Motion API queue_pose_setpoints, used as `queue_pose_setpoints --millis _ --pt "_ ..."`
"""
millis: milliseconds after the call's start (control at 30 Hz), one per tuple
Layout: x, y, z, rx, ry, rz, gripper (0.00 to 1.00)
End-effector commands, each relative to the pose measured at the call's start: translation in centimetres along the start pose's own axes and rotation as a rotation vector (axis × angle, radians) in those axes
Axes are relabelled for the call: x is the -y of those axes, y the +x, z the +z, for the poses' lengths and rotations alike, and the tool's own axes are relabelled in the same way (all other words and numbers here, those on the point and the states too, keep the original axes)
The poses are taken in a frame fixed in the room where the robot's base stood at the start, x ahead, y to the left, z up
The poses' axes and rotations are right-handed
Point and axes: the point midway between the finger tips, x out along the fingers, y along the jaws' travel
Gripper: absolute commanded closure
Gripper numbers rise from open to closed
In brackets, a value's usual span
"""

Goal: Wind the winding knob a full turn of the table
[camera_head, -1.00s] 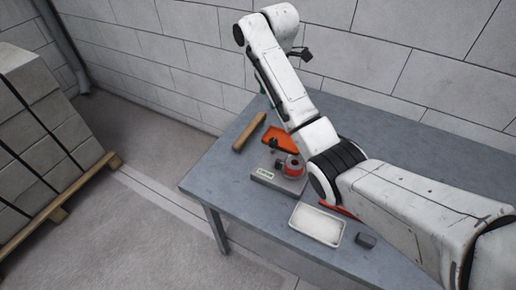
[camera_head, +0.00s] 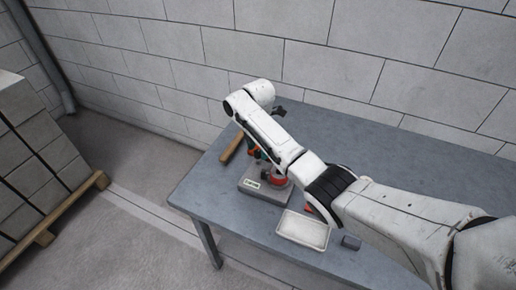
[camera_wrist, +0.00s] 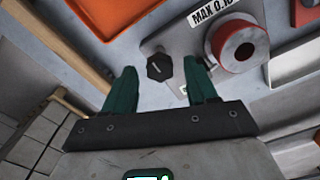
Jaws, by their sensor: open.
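The winding knob (camera_wrist: 159,67), a dark six-sided knob with a light mark on its top, stands on a grey plate in the wrist view. My gripper (camera_wrist: 160,73) has its two green fingers open, one on each side of the knob in the picture, with gaps showing on both sides. I cannot tell how far the fingertips reach down beside it. In the head view the grey base block (camera_head: 265,188) shows, while my arm hides the knob.
The device stands on a blue-grey table (camera_head: 215,196). An orange tray (camera_wrist: 112,14) and a wooden bar (camera_wrist: 62,50) lie to the left in the wrist view. A pale tray (camera_head: 302,230) and a small grey block (camera_head: 351,243) lie near the table's front edge. A block wall stands behind.

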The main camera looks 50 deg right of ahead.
Motion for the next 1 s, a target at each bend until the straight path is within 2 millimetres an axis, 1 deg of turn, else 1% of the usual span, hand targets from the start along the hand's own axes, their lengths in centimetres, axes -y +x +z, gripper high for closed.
queue_pose_setpoints --millis 133,400,900,1000 --pt "0.01 0.68 -0.03 0.0 0.0 0.0 0.43" --pt "0.01 0.76 -0.03 0.0 0.0 0.0 0.44" --pt "0.0 0.72 -0.02 0.0 0.0 0.0 0.92" --pt "0.0 0.71 -0.02 0.0 0.0 0.0 0.99"
